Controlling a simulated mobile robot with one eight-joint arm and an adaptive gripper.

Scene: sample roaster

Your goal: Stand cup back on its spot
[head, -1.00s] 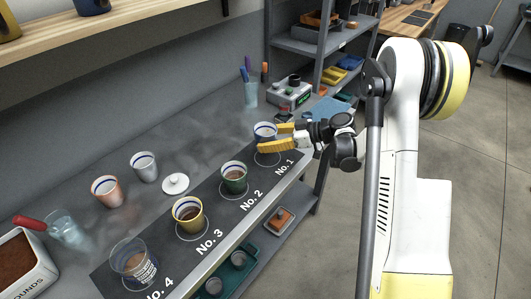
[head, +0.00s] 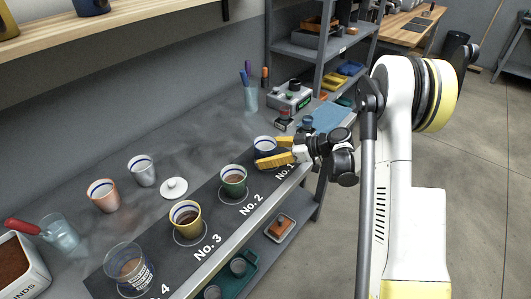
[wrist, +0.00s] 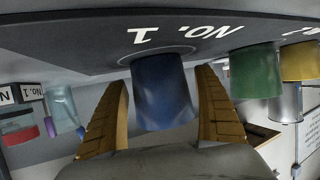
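The blue cup (head: 265,143) is upright at the No. 1 end of the dark mat (head: 213,205). My gripper (head: 274,156) reaches it from the right, its yellow fingers on either side of the cup. The cup's base is at the white ring (wrist: 124,60) by the "No. 1" label. I cannot tell whether the base fully touches the mat. In the head view, the fingers hide most of that ring.
The green cup (head: 233,184), yellow cup (head: 186,223) and a clear cup (head: 130,270) stand along the mat. A pen glass (head: 250,98) and small device (head: 289,97) are beyond the blue cup.

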